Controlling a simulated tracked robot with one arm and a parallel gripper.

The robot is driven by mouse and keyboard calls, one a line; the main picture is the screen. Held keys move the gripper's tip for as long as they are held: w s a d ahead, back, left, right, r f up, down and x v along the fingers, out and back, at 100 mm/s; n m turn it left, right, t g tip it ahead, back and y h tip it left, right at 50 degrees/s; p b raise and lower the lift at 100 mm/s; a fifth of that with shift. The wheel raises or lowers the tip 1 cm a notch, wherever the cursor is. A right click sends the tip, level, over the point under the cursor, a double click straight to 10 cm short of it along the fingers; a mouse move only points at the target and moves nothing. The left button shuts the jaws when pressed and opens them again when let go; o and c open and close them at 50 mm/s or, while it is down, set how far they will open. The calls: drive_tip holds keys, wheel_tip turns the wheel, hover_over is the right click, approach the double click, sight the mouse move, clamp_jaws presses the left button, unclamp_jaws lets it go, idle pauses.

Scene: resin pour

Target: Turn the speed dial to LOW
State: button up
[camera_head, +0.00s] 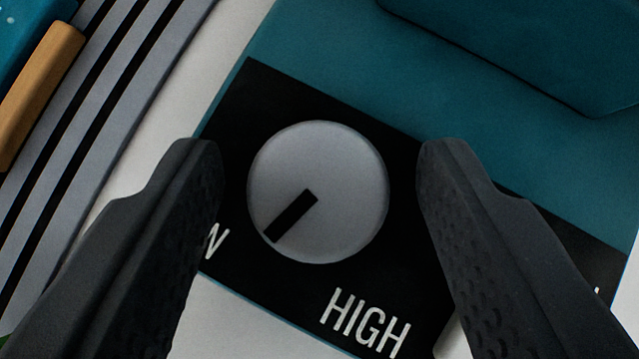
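The speed dial (335,175) is a round light grey knob with a black pointer mark. It sits on a black panel (300,292) on a teal machine body (400,70). The pointer mark aims down and left, between the partly covered label ending in "W" (216,241) at the left and the "HIGH" label (370,319) below. My gripper (319,165) is open, with one dark finger on each side of the dial. A gap shows between each fingertip and the dial. The left finger hides most of the label ending in "W".
A grey slatted surface (115,95) and an orange-brown piece (38,95) lie at the upper left. A raised teal part (530,45) of the machine stands at the upper right. Pale surface (235,325) shows below the panel.

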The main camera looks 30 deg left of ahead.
drive_tip(key=c, duration=0.7)
drive_tip(key=p, duration=0.1)
drive_tip(key=m+h+p, duration=0.1)
drive_tip(key=shift+a+r+m+t+p, duration=0.1)
drive_tip(key=shift+r+m+t+p, duration=0.1)
drive_tip(key=shift+m+t+p, duration=0.15)
drive_tip(key=m+h+p, duration=0.2)
drive_tip(key=p, duration=0.2)
drive_tip(key=shift+a, duration=0.15)
drive_tip(key=shift+f+m+p, duration=0.1)
drive_tip(key=shift+m+p, duration=0.35)
drive_tip(key=shift+f+h, duration=0.1)
drive_tip(key=shift+h, duration=0.2)
drive_tip(key=o, duration=0.9)
drive_tip(key=shift+o, duration=0.2)
drive_tip(key=shift+s, duration=0.1)
